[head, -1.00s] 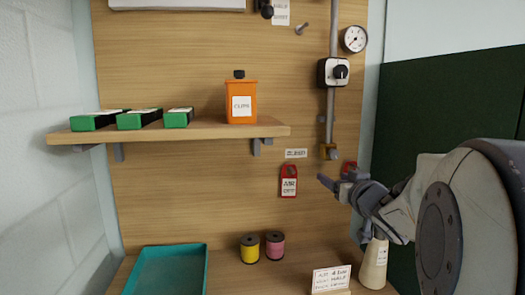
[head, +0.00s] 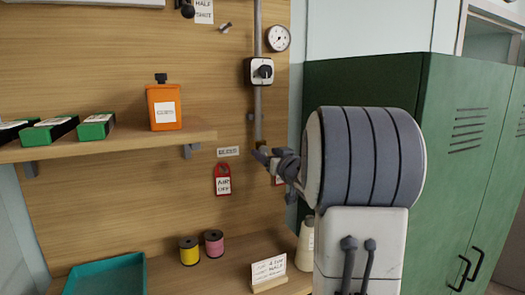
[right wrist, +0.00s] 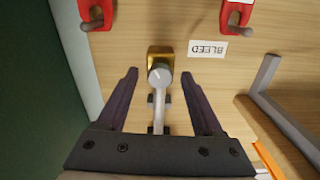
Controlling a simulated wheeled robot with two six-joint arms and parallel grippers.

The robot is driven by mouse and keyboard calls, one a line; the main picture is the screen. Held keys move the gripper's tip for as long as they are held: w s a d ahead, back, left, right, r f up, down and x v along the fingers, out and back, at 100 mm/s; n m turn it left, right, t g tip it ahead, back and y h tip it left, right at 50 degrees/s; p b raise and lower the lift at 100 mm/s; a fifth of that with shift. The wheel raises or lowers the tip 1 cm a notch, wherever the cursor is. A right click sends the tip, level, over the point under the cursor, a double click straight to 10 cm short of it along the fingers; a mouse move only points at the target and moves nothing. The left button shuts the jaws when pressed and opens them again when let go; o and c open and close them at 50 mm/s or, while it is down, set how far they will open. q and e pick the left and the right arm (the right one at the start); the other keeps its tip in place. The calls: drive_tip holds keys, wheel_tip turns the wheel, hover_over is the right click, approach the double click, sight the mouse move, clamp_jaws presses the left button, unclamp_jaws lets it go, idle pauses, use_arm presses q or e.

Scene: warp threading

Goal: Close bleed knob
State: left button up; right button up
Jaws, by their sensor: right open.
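The bleed fitting is a brass block (right wrist: 160,55) with a round grey end at the bottom of a grey pipe, in the right wrist view. I cannot tell the knob's turn position. A "BLEED" label (right wrist: 207,49) is beside it, upside down there; in the head view it is a small label (head: 228,152) left of the pipe. My right gripper (head: 262,156) is at the pipe's lower end and largely covers the fitting in the head view. In the right wrist view its fingers are open, one on either side of the fitting, with gaps. My left gripper is not in view.
A red "AIR OFF" tag (head: 223,180) hangs left of the gripper. The shelf (head: 150,140) holds an orange bottle (head: 164,106) and green boxes. Spools (head: 189,251) and a teal tray (head: 105,275) are below.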

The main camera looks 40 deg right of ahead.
drive_tip(key=shift+w, duration=0.15)
clamp_jaws()
